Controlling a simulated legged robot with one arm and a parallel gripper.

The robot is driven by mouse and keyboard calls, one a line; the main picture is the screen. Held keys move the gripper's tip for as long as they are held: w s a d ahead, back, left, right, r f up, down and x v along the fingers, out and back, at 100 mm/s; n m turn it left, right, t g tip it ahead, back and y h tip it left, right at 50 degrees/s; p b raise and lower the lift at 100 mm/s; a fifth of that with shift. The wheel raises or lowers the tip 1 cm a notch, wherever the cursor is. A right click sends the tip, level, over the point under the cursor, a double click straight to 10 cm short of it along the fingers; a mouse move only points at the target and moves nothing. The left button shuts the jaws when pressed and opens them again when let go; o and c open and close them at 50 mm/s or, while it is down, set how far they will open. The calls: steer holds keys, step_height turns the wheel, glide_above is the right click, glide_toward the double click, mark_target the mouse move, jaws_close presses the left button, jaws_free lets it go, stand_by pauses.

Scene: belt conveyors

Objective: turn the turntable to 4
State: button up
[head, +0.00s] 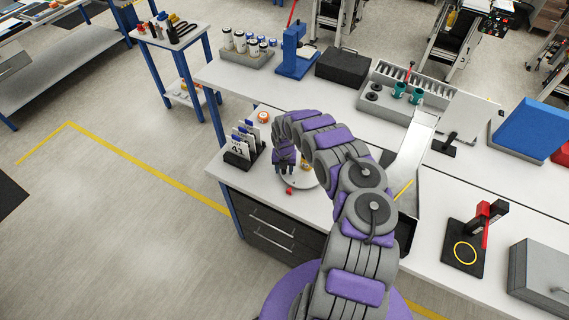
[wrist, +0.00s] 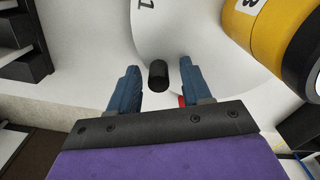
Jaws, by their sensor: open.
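The turntable is a white disc (head: 305,181) on the near left end of the white bench, partly hidden by my gripper and arm. In the wrist view its white surface (wrist: 195,45) shows a "1" near the top edge. A short black peg (wrist: 158,76) stands out by the disc, between my fingertips. My gripper (head: 284,168) is over the turntable's left side. In the wrist view my gripper (wrist: 159,84) is open, with a blue-grey finger on each side of the peg and a gap on both sides. A red piece (head: 289,190) shows at the disc's near edge.
A large yellow cylinder with a black band (wrist: 268,32) is close to my right finger in the wrist view. A black rack of white numbered cards (head: 240,150) stands left of the turntable. A metal chute (head: 412,150) lies to the right.

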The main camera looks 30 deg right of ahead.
step_height(320, 180, up, 17)
steer(key=shift+b, duration=0.45)
steer(key=shift+d, duration=0.1)
stand_by(0.6)
